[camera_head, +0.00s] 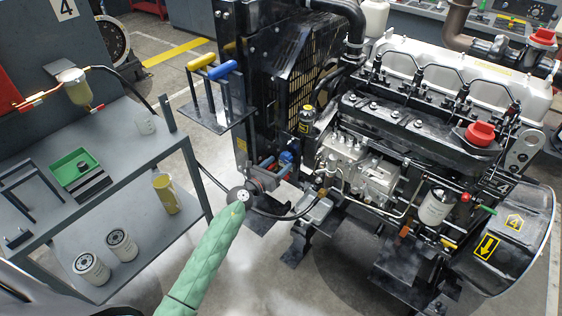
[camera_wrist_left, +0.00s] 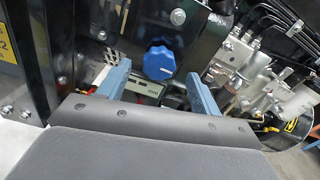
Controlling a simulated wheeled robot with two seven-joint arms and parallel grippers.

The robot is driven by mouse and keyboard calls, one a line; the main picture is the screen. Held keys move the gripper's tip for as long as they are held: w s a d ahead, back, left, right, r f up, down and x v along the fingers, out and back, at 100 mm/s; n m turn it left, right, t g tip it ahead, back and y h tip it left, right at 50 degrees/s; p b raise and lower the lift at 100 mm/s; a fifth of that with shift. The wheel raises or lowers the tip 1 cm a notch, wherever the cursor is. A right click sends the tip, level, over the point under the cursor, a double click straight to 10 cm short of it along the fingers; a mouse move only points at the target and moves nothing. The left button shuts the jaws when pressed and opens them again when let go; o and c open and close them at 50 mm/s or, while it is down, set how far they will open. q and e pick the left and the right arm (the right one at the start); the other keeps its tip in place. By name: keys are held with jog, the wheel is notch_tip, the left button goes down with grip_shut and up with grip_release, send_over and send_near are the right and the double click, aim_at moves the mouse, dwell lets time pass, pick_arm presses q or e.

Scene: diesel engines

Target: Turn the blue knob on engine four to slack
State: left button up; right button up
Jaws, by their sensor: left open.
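Engine four (camera_head: 400,140) is the large engine on the right in the head view, with a "4" on its side. The blue knob (camera_wrist_left: 159,60) is in the upper middle of the left wrist view, on a black bracket. A small white mark shows near its lower right edge. In the head view a small blue part, probably this knob (camera_head: 286,157), shows low on the engine's left side. My left gripper (camera_wrist_left: 154,72) is open, with one blue-grey finger on each side of the knob in the picture. I cannot tell whether they touch it. My right gripper is not in view.
A grey two-level bench (camera_head: 120,175) on the left holds a green tray (camera_head: 70,165), with filters (camera_head: 122,244) on its lower shelf. A black stand (camera_head: 215,112) with yellow and blue handles is near the radiator. A hose runs close to my left gripper.

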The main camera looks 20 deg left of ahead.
pick_arm(q)
jog(key=shift+x, duration=1.15)
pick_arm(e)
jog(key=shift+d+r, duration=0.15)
pick_arm(q)
jog(key=shift+c, duration=0.5)
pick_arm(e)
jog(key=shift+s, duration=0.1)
pick_arm(q)
jog(key=c, duration=0.9)
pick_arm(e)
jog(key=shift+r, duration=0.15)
